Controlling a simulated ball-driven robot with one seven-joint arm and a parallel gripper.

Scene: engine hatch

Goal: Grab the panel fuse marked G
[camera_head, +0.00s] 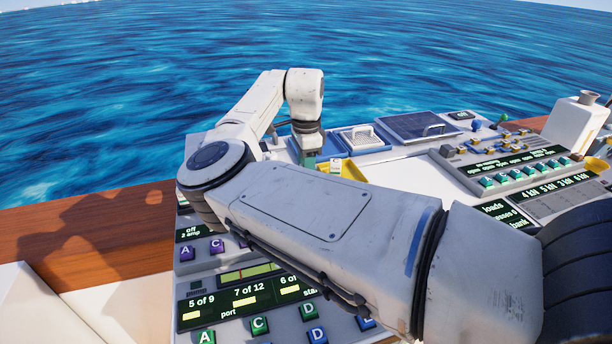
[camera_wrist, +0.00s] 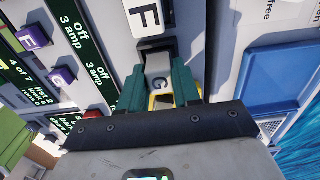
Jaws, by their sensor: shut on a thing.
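The panel fuse marked G (camera_wrist: 159,84) is a pale block with a dark letter, partly shaded, with yellow showing below it in the wrist view. My gripper (camera_wrist: 160,76) has its green fingers on either side of this fuse and is shut on it. The fuse sits close below a dark slot in the panel; I cannot tell whether it is still seated. A white fuse marked F (camera_wrist: 145,17) stands just above. In the head view my gripper (camera_head: 308,158) is low over the console's far part, and the held fuse is hidden there.
Purple lettered buttons (camera_wrist: 62,77) and dark amp displays (camera_wrist: 75,35) lie left of the fingers. A blue tray (camera_wrist: 278,77) is to the right. In the head view a yellow tray (camera_head: 351,171) stands beside my gripper, and a white jug (camera_head: 575,125) stands at far right.

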